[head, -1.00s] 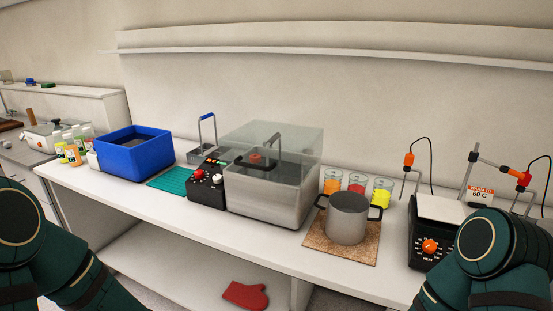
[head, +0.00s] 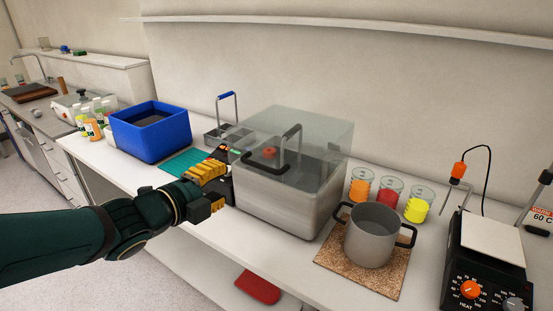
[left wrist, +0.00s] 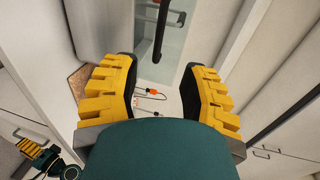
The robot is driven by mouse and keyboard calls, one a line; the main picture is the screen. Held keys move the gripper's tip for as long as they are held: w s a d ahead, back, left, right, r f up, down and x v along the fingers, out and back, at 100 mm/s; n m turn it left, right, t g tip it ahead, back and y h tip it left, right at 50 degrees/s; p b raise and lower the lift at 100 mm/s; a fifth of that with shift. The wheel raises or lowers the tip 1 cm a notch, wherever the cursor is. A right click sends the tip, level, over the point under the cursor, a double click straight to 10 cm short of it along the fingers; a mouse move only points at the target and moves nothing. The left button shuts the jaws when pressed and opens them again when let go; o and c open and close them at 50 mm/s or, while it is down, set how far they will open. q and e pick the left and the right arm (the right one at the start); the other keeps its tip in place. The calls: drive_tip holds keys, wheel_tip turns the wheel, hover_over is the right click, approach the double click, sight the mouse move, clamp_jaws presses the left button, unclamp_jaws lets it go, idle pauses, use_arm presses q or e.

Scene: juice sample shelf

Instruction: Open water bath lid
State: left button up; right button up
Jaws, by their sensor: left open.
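The water bath (head: 275,205) is a steel tank on the white bench, with a clear lid (head: 315,135) lying closed on top. A black handle (head: 263,166) is on the lid's near left side. My left gripper (head: 222,187) is open and empty, to the left of the bath and in front of its control box, apart from the handle. In the left wrist view the spread yellow fingers (left wrist: 158,88) show, with the dark handle bar (left wrist: 162,30) ahead between them. My right gripper (left wrist: 36,153) shows small at that view's lower left; its opening is unclear.
A blue tub (head: 150,132) and green mat (head: 184,162) lie left of the bath. A grey pot (head: 370,238) on a cork mat (head: 335,264), several juice beakers (head: 390,196) and a hot plate (head: 485,245) stand right. A shelf (head: 350,28) runs along the wall.

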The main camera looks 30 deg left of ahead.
sight(255, 166)
use_arm(q)
drive_tip(key=x, duration=1.3)
drive_tip(key=shift+w, duration=0.25)
clamp_jaws()
